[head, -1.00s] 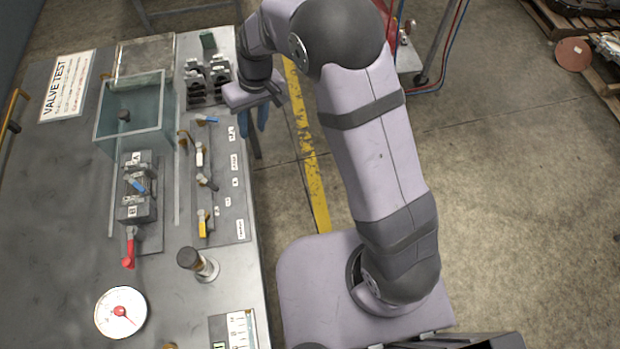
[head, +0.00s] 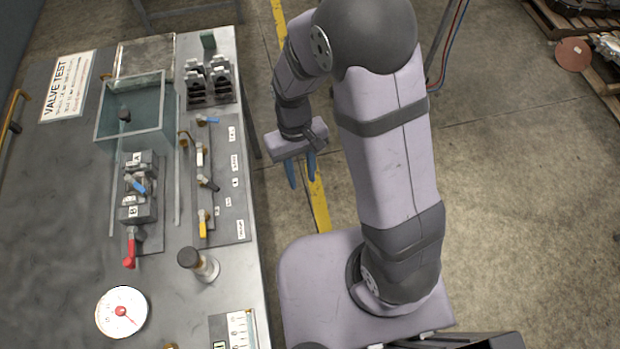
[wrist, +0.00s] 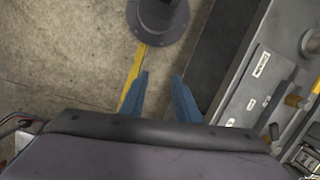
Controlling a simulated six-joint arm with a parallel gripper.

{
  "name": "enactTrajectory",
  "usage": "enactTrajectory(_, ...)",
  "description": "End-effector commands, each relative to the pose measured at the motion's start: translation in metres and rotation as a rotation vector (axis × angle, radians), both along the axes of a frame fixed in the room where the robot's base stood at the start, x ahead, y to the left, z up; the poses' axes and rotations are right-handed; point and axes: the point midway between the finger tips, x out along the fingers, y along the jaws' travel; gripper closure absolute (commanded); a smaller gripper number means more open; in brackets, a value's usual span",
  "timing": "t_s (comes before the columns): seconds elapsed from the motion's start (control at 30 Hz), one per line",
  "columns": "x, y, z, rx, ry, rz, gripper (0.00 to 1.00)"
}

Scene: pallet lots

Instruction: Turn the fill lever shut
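A grey valve panel (head: 232,190) on the bench carries a column of levers: a blue one (head: 208,120), a white one (head: 200,157), a dark one (head: 208,184) and a yellow one (head: 202,224). Its labels are too small to read, so I cannot tell which is the fill lever. A red lever (head: 129,250) sits below the clamped block. My gripper (head: 303,182) is open and empty, right of the bench edge over the floor. In the wrist view its two blue fingers (wrist: 160,80) stand apart, with the panel's edge to their right (wrist: 238,95).
A glass tank (head: 130,112), a black-topped post (head: 203,264) and a round gauge (head: 121,312) stand on the bench. A rack of dark parts (head: 210,82) is at the panel's far end. The floor around my gripper is clear.

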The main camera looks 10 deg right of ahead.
Motion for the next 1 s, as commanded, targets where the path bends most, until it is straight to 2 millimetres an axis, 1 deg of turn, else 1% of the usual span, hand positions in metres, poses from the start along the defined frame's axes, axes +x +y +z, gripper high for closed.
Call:
enactTrajectory(0.03,-0.006,-0.004,0.002,-0.003,0.006,-0.003,0.71)
enactTrajectory(0.2,-0.018,-0.012,0.005,-0.009,0.021,-0.014,0.71)
enactTrajectory(0.4,-0.024,-0.016,0.006,-0.012,0.028,-0.018,0.71)
enactTrajectory(0.87,-0.024,-0.016,0.006,-0.012,0.029,-0.017,0.71)
enactTrajectory(0.97,-0.019,-0.014,0.007,-0.009,0.026,-0.004,0.71)
enactTrajectory(1.0,-0.014,-0.011,0.008,-0.007,0.022,0.008,0.71)
